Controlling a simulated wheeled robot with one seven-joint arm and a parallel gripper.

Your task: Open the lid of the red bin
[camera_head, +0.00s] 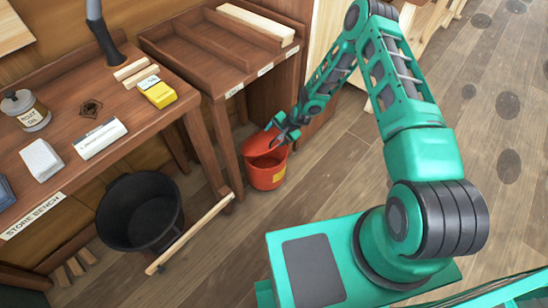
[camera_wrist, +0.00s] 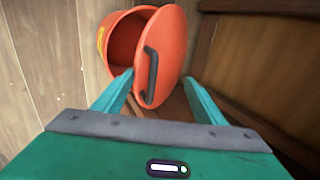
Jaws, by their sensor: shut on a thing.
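The red bin (camera_head: 266,180) stands on the floor beside the wooden bench leg; it also shows in the wrist view (camera_wrist: 104,38). Its red lid (camera_wrist: 172,50) is tilted up from the rim, and part of the dark inside shows. In the head view the lid (camera_head: 258,143) is partly hidden by my gripper (camera_head: 283,131). A dark bar handle (camera_wrist: 150,78) on the lid lies between my fingers in the wrist view. My gripper (camera_wrist: 158,76) is shut on this handle; the exact contact is hard to see.
A black bucket (camera_head: 139,207) and a leaning wooden stick (camera_head: 190,235) stand left of the bin. The store bench (camera_head: 70,160) and a side bench (camera_head: 200,60) rise behind. A wooden wall (camera_wrist: 255,60) is close on the wrist view's right. Floor (camera_head: 335,185) right of the bin is clear.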

